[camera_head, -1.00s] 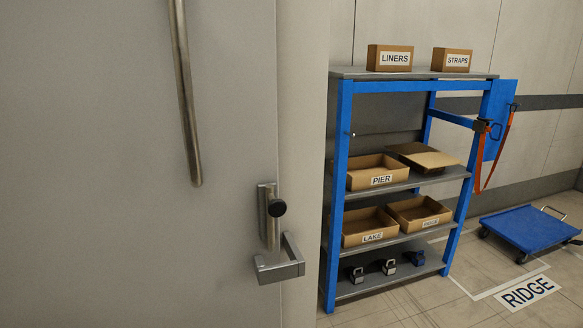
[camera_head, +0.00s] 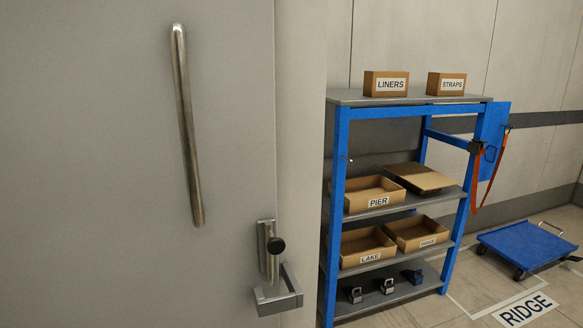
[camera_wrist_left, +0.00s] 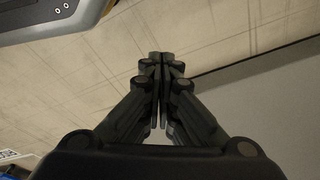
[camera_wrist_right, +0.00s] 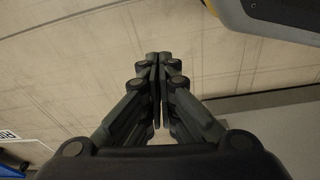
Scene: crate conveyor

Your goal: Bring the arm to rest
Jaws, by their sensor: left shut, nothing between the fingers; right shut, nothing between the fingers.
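My left gripper (camera_wrist_left: 161,62) shows in the left wrist view with its fingers together and nothing between them, above the pale tiled floor. My right gripper (camera_wrist_right: 159,60) shows in the right wrist view, also with its fingers together and empty, above the floor. Neither gripper nor arm shows in the head view. Neither gripper is seen touching anything.
A grey door (camera_head: 90,170) with a long bar (camera_head: 188,125) and a latch handle (camera_head: 277,300) fills the left. A blue shelf rack (camera_head: 335,215) holds cardboard trays and boxes. A blue trolley (camera_head: 525,247) stands at the right near the RIDGE floor label (camera_head: 525,309).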

